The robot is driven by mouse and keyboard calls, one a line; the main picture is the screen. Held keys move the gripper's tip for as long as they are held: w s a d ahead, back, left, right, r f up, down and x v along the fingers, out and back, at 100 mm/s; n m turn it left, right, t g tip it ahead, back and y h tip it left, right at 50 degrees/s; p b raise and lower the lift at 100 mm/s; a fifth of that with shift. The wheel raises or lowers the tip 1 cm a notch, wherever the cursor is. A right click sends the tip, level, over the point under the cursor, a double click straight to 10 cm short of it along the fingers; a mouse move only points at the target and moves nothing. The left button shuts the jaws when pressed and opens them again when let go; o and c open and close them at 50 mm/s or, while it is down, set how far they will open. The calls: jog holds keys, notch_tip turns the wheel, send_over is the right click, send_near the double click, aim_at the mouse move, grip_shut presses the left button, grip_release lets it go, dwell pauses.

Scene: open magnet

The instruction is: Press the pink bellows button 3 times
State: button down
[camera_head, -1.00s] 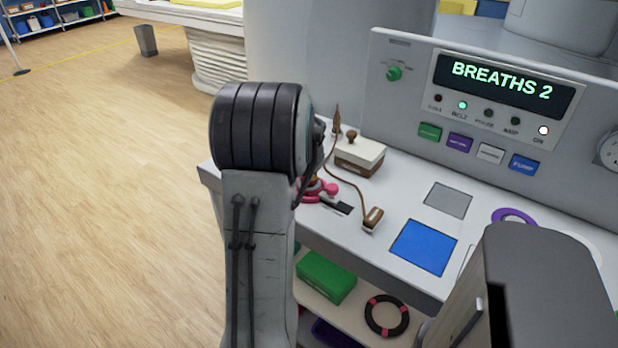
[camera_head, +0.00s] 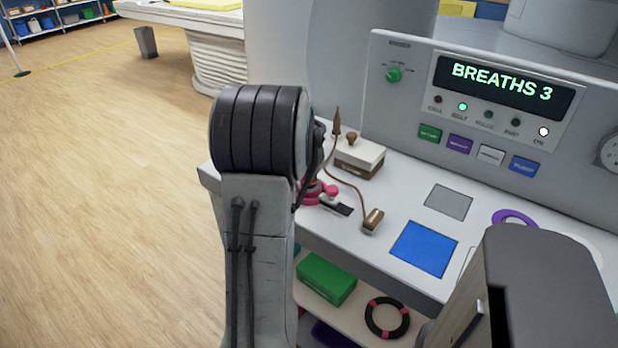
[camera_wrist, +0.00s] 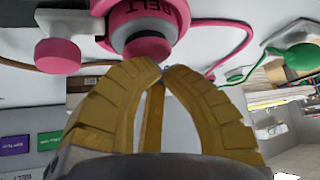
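In the wrist view a large pink piece lettered "BELT" has a grey ring and a round pink bellows button (camera_wrist: 147,47) at its end. My gripper (camera_wrist: 161,72) has yellow fingers whose tips meet just beside the button, with nothing held between them. I cannot tell whether the tips touch it. In the head view the pink assembly (camera_head: 329,191) sits on the white desk, partly hidden by my arm; my gripper is hidden there. The display (camera_head: 503,84) on the console reads "BREATHS 3", with a green lamp lit below it.
A brown-and-white box (camera_head: 359,157) and a brown corded handpiece (camera_head: 372,221) lie close to the pink assembly. A blue square (camera_head: 424,248) and a grey square (camera_head: 448,202) mark the desk. Below, a shelf holds a green box (camera_head: 327,279) and a dark ring (camera_head: 387,317).

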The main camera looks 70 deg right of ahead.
jog(key=shift+r+p, duration=0.45)
jog(key=shift+r, duration=0.35)
jog(key=shift+r+p, duration=1.75)
jog(key=shift+r, duration=0.8)
